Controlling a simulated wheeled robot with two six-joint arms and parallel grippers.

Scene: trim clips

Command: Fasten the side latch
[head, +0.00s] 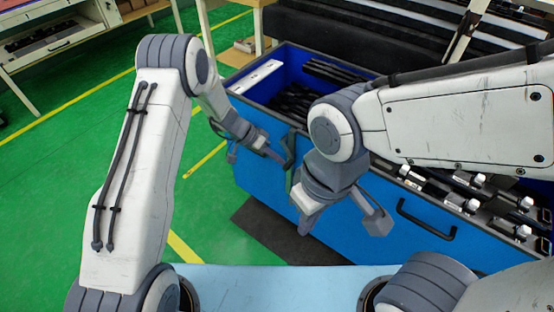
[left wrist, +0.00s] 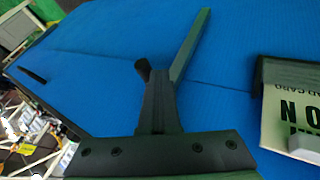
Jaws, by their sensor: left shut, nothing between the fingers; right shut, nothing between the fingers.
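A blue crate (head: 350,218) with a dark rim stands ahead on a dark base. A dark upright piece (head: 290,148), which looks like a latch or handle, sits on its side near the left corner. My left gripper (head: 279,158) is shut and empty, its tips close beside that piece; I cannot tell if they touch. In the left wrist view the shut fingers (left wrist: 157,95) lie over the blue wall, and a long grey-green bar (left wrist: 190,45) slants up right from them. My right gripper (head: 305,228) is shut and empty, pointing down before the crate's front.
A black handle (head: 426,222) sticks out of the crate's front at right. Black and white parts (head: 450,190) fill its right section. A printed label (left wrist: 292,105) shows at the right in the left wrist view. Green floor is free at left.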

